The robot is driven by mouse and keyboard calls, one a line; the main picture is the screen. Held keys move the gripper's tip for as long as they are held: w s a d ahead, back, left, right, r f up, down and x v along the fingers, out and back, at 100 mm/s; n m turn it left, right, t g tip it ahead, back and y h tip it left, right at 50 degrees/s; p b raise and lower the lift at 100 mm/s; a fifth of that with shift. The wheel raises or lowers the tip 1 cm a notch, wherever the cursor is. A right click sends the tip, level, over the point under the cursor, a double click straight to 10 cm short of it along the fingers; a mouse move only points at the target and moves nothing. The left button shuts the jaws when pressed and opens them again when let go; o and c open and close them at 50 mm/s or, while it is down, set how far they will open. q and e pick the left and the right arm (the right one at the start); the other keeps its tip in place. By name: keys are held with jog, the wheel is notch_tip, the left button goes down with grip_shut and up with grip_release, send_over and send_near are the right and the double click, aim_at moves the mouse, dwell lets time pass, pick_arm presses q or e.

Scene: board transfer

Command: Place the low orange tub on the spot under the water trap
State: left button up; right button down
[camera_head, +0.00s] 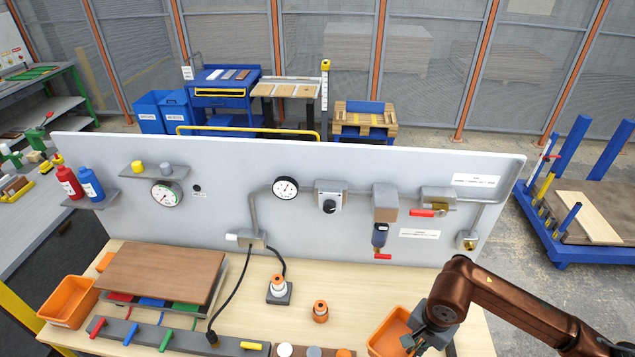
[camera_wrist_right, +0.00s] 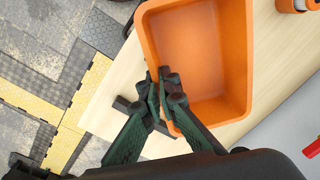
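The low orange tub (camera_head: 387,334) is at the bench's front right; it fills much of the right wrist view (camera_wrist_right: 200,55) and looks empty. My right gripper (camera_head: 432,318) is at the tub's right side. In the wrist view its fingertips (camera_wrist_right: 165,95) are close together, one on each side of the tub's rim, shut on it. Whether the tub's base touches the bench is hard to tell. The water trap (camera_head: 380,235), a blue bowl with a red handle below, hangs on the grey panel behind the tub. My left gripper is out of view.
The bench (camera_head: 370,285) below the trap looks clear. An orange-and-white container (camera_head: 320,311) stands left of the tub, and another (camera_head: 278,288) on a dark base. Small round items (camera_head: 314,351) line the front edge. A second orange tub (camera_head: 70,301) sits far left.

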aim_at(398, 347)
jog(key=w+a+n, duration=0.1)
jog(key=n, duration=0.3)
jog(key=w+a+n, duration=0.1)
jog(key=shift+w+a+n+b, duration=0.3)
jog(key=shift+n+b, duration=0.05)
jog(key=shift+n, duration=0.05)
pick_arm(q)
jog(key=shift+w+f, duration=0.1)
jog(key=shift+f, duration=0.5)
pick_arm(e)
jog(key=shift+w+a+r+n, duration=0.1)
jog(key=shift+w+a+n, duration=0.25)
jog(key=shift+n, duration=0.45)
jog(key=shift+w+a+r+n, duration=0.1)
jog(key=shift+w+a+n, duration=0.2)
jog(key=shift+n, duration=0.5)
jog(key=shift+s+f, duration=0.1)
